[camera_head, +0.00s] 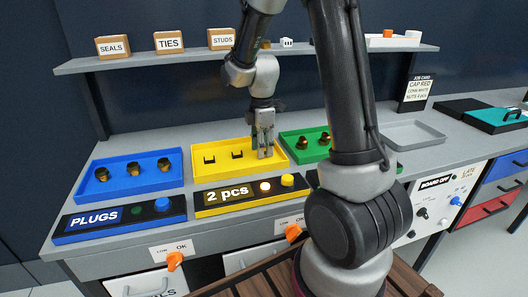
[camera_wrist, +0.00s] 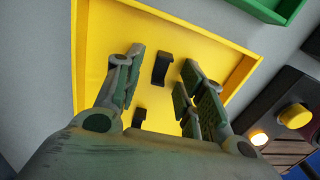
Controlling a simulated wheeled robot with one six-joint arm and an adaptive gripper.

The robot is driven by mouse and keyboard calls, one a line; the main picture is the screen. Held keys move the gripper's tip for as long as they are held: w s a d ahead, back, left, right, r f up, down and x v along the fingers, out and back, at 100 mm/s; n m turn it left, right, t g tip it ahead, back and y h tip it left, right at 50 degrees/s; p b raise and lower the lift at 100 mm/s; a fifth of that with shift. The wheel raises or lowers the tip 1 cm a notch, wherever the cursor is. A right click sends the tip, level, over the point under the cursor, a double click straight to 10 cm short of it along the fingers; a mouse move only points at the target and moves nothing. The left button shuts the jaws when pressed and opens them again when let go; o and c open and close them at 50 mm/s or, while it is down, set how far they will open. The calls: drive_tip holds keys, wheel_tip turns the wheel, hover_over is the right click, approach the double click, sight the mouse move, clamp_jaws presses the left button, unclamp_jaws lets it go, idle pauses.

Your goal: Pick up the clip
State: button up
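Small black clips lie in the yellow tray (camera_head: 205,184). In the head view one clip (camera_head: 209,159) is at the left and another clip (camera_head: 237,154) is near the middle. My gripper (camera_head: 264,154) points down over the tray's right part, beside these clips; its fingers hide what lies behind them. In the wrist view my gripper (camera_wrist: 162,62) is open, with one clip (camera_wrist: 161,68) showing between the two fingers. A second clip (camera_wrist: 139,117) shows lower down, partly hidden by the gripper body. I cannot tell the height of the fingertips above the tray floor.
A blue tray (camera_head: 130,191) with several plugs stands left, and a green tray (camera_head: 290,139) with brass-coloured parts right. A "2 pcs" display (camera_head: 229,194) with lit buttons fronts the yellow tray. A shelf (camera_head: 150,58) with labelled boxes runs behind. An empty grey tray (camera_head: 412,134) stands farther right.

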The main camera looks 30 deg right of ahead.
drive_tip(key=c, duration=0.8)
